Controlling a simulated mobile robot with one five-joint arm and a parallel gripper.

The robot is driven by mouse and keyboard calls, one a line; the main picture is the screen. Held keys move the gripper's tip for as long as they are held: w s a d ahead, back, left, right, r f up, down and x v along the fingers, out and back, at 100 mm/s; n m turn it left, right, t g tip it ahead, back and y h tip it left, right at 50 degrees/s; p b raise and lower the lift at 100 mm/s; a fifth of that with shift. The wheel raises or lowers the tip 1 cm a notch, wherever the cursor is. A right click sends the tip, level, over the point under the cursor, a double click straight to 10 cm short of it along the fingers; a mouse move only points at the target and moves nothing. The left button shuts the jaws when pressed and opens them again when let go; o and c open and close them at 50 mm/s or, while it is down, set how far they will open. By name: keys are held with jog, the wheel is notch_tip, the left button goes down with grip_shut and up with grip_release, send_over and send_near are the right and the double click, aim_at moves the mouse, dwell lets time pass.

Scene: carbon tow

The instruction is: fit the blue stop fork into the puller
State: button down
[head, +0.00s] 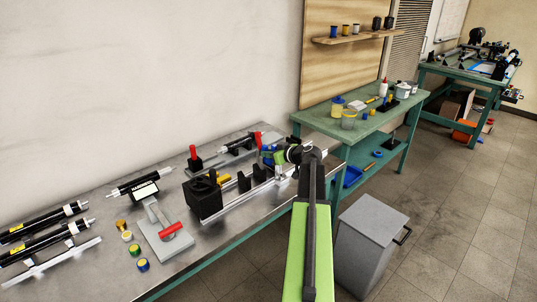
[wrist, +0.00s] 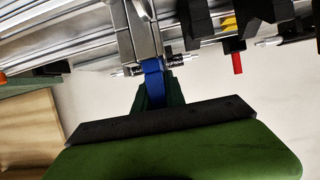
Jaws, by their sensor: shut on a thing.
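The blue stop fork (wrist: 153,78) is between the dark green fingers of my gripper (wrist: 157,95) in the wrist view. My gripper is shut on it. The far end of the fork meets a silver bracket, seemingly the puller (wrist: 141,35), at a short horizontal pin. I cannot tell whether the fork is seated or only touching, as the fingers and bracket hide parts of it. In the head view my gripper (head: 283,157) is over the right end of the metal bench, and a bit of blue shows beside it.
A silver rail (head: 235,202) runs along the bench, with black holders and a black block (head: 203,198) on it. A green table (head: 360,122) stands behind; a grey cabinet (head: 368,245) stands on the floor.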

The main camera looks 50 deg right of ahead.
jog(key=shift+f, duration=0.3)
jog(key=c, duration=1.3)
grip_release()
jog(key=p+v, duration=0.6)
jog(key=v, duration=1.1)
jog(key=shift+s, duration=0.3)
